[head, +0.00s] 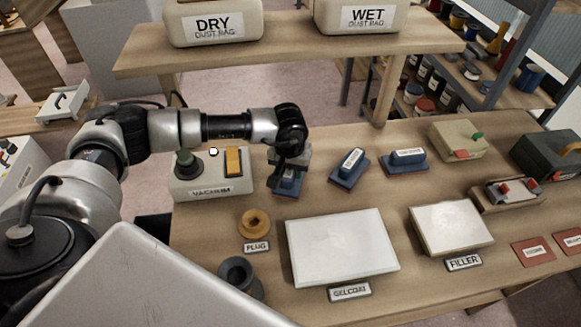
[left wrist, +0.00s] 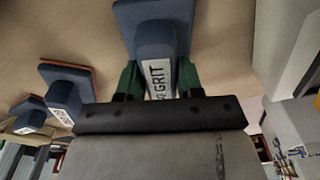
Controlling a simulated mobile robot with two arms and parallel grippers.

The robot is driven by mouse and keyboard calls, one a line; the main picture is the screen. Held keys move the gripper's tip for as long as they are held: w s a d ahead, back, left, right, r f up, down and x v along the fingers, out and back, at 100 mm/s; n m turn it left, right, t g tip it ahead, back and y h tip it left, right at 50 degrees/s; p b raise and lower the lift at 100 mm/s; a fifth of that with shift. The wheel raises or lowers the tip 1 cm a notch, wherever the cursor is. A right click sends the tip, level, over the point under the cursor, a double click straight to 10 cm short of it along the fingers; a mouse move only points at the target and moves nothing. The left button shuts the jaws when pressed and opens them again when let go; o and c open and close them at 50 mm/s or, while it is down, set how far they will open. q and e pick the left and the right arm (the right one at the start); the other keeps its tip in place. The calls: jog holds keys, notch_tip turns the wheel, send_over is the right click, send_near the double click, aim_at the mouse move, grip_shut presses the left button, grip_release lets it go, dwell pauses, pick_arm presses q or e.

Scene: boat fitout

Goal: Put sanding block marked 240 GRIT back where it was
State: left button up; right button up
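A blue sanding block (head: 288,183) is under my left gripper (head: 290,166), at the left end of a row of blocks. In the left wrist view, the green fingers of my left gripper (left wrist: 158,82) lie close against both sides of the block's handle, and the gripper looks shut on it. The block (left wrist: 154,42) carries a white label ending in "GRIT"; its number is partly hidden. I cannot tell whether its base touches the table. Two other blue blocks (head: 350,169) (head: 405,162) sit to the right; their labels are too small to read. My right gripper is not in view.
The vacuum box (head: 212,180) stands just left of the gripper. A plug ring (head: 254,222), a gelcoat panel (head: 342,250) and a filler panel (head: 452,229) lie in front. A raised shelf with dry and wet dust bags (head: 213,22) (head: 362,14) is behind.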

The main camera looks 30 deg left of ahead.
pick_arm(q)
jog(key=o, duration=0.3)
jog(key=shift+o, duration=0.2)
jog(key=shift+r, duration=0.1)
jog(key=shift+r, duration=0.25)
jog(key=r, duration=0.2)
jog(key=r+b, duration=0.1)
jog(key=r, duration=0.1)
jog(key=s+r, duration=0.1)
jog(key=r, duration=0.2)
jog(key=shift+d, duration=0.1)
jog(key=shift+d, duration=0.1)
